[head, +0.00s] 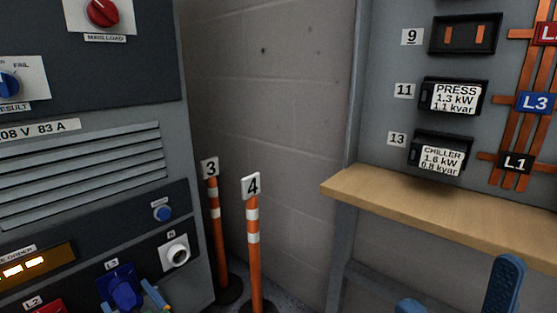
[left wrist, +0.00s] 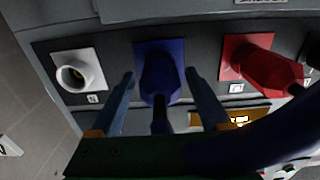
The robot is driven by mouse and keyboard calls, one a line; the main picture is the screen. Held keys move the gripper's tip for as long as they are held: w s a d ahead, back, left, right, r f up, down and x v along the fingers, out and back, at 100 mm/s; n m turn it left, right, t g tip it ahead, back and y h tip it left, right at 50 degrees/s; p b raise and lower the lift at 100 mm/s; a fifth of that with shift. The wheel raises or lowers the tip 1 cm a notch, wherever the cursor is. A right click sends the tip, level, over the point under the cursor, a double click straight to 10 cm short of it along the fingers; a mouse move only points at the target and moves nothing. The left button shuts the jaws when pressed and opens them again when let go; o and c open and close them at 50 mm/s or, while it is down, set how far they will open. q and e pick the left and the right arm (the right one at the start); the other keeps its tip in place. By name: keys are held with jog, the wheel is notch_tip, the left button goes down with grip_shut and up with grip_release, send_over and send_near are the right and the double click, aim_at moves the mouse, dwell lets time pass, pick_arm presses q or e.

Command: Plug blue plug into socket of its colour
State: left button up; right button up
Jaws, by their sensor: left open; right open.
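The blue plug (head: 125,291) sits in the blue socket plate (head: 106,283) low on the grey cabinet, under a label that seems to read L3. In the left wrist view the blue plug (left wrist: 160,78) points into the blue plate (left wrist: 177,50), its dark tail toward me. How deep it sits cannot be told. My left gripper (left wrist: 160,74) is open, with one finger on each side of the plug and visible gaps between. In the head view my left gripper (head: 130,297) is partly cut off. My right gripper (head: 455,282) is open and empty at the lower right.
A white empty socket (head: 175,253) is right of the blue one. A red plug (left wrist: 265,65) sits in a red plate beside it. Orange-striped posts 3 (head: 217,235) and 4 (head: 253,240) stand right of the cabinet. A wooden shelf (head: 440,205) juts out at right.

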pick_arm(q)
grip_shut()
jog(key=shift+r+m+p, duration=0.15)
jog(key=shift+m+p, duration=0.4)
jog(key=shift+m, duration=0.05)
jog(key=m+p, duration=0.2)
jog(key=m, duration=0.2)
jog(key=shift+m+p, duration=0.6)
jog(key=shift+m, duration=0.3)
